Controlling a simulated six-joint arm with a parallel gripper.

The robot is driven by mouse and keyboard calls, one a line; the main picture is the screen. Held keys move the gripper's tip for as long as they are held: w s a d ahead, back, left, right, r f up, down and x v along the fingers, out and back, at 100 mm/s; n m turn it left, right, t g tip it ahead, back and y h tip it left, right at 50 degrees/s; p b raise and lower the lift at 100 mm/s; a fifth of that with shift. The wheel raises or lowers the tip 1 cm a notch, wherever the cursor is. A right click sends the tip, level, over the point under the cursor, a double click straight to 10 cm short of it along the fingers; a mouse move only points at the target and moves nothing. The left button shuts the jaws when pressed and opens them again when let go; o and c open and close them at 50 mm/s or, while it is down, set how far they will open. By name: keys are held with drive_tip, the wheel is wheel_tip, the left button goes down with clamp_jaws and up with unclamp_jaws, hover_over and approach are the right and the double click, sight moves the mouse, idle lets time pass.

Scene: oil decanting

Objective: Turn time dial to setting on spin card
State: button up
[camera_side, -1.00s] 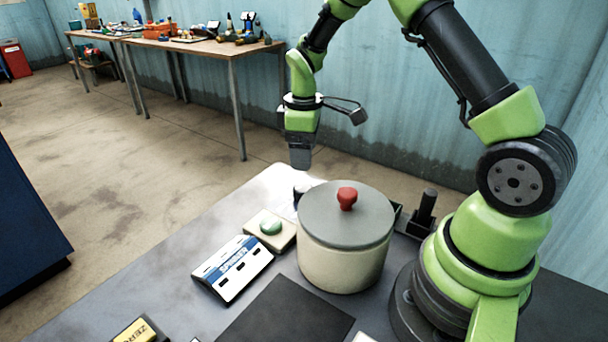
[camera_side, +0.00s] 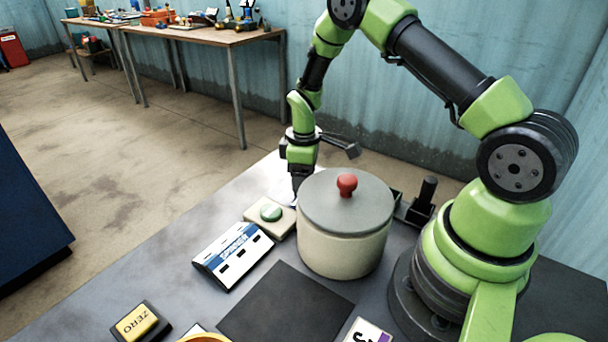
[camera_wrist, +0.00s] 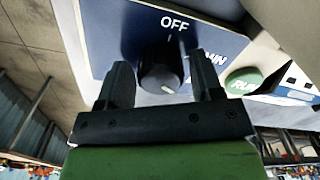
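The time dial (camera_wrist: 160,68) is a black round knob on a dark blue panel (camera_wrist: 112,30) in the wrist view. "OFF" is printed above it and "MIN" to its right. My gripper (camera_wrist: 162,80) is open, with one finger on each side of the dial and gaps showing between fingers and knob. A small light mark shows on the knob; its exact setting is unclear. In the side view my gripper (camera_side: 298,182) is low behind the pot's left side, and the dial is hidden. A white card (camera_side: 368,332), cut off at the bottom edge, shows part of a figure like 3.
A lidded pot (camera_side: 343,250) with a red knob stands close to my gripper. A yellow ZERO button (camera_side: 137,322) and a black mat (camera_side: 285,308) lie in front.

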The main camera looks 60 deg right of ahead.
drive_tip(key=c, duration=0.6)
drive_tip(key=shift+m, duration=0.7)
drive_tip(key=o, duration=0.9)
wheel_tip(320, 180, up, 10)
drive_tip(key=shift+r, duration=0.1)
